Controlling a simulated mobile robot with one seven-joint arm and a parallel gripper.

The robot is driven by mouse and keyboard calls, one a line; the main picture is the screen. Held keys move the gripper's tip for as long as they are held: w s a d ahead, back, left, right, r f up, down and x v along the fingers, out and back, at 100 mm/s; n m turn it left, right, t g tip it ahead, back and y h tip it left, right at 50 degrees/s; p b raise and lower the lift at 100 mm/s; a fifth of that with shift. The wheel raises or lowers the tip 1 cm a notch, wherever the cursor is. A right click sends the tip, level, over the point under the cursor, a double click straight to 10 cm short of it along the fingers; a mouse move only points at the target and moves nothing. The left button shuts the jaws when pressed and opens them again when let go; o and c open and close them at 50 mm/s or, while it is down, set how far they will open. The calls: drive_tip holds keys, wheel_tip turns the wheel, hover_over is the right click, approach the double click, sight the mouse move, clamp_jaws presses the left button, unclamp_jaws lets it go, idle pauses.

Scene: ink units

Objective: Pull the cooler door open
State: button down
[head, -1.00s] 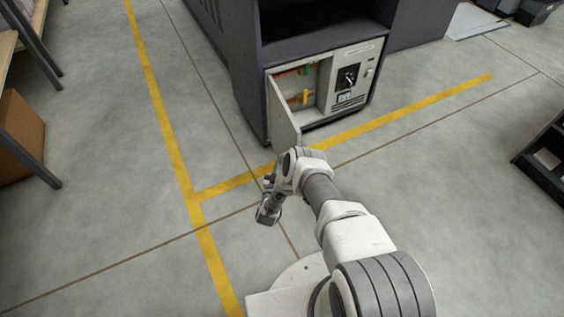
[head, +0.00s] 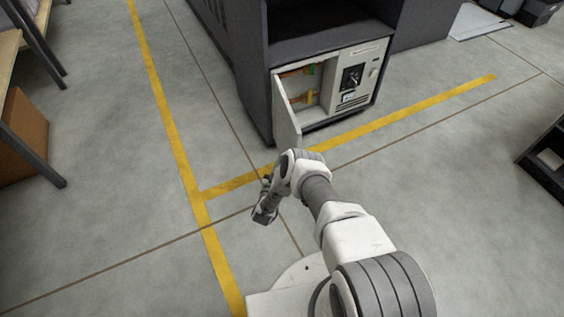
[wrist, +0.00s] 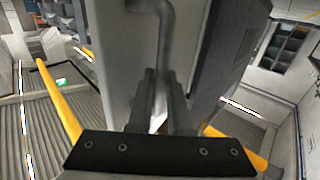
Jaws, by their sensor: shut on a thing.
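The cooler door (head: 287,115) is a light panel hinged at the left of the cabinet opening, standing ajar and swung out toward me. Its inner compartment (head: 308,90) shows, with orange and green parts inside. In the wrist view the door (wrist: 113,50) stands upright in front of me with a bent grey bar handle (wrist: 164,25). My gripper (wrist: 161,82) is shut on the handle, its two dark fingers on either side of it.
The dark cabinet (head: 254,100) surrounds the cooler. A control panel (head: 355,78) is right of the opening. Yellow floor lines (head: 400,112) cross open floor. A bench with a brown box (head: 22,135) is at left, a dark shelf (head: 545,160) at right.

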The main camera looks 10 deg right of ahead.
drive_tip(key=shift+s+f, duration=0.1)
drive_tip(key=shift+s, duration=0.15)
drive_tip(key=c, duration=0.9)
unclamp_jaws()
drive_tip(key=shift+o, duration=0.3)
drive_tip(key=shift+w, duration=0.1)
